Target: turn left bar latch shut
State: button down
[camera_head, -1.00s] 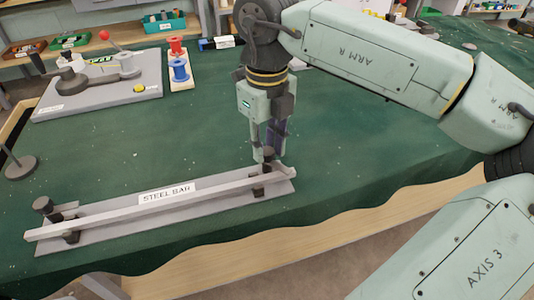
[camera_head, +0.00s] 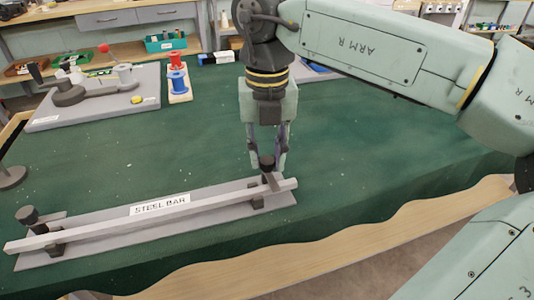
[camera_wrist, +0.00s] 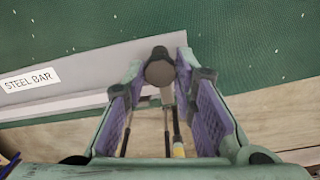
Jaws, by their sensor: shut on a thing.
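The steel bar (camera_head: 110,223) lies across two dark supports on a grey base plate (camera_head: 215,208). It also shows in the wrist view (camera_wrist: 70,103). A latch with a dark knob (camera_head: 267,163) stands by the bar's right end in the head view; its flat arm (camera_head: 274,182) appears to lie across the bar. My gripper (camera_head: 267,160) points down and is shut on this knob, which shows between the purple pads in the wrist view (camera_wrist: 160,70). Another latch knob (camera_head: 27,214) stands at the left end, its arm (camera_head: 52,219) beside the bar, roughly along it.
The green cloth (camera_head: 370,150) is clear right of the plate, and the table's front edge (camera_head: 330,245) runs close in front. A grey board with posts (camera_head: 95,98) and red and blue spools (camera_head: 178,75) stand at the back left.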

aim_at(267, 160)
dwell(0.4)
jog(key=c, duration=1.3)
grip_release()
notch_tip(267, 160, up, 12)
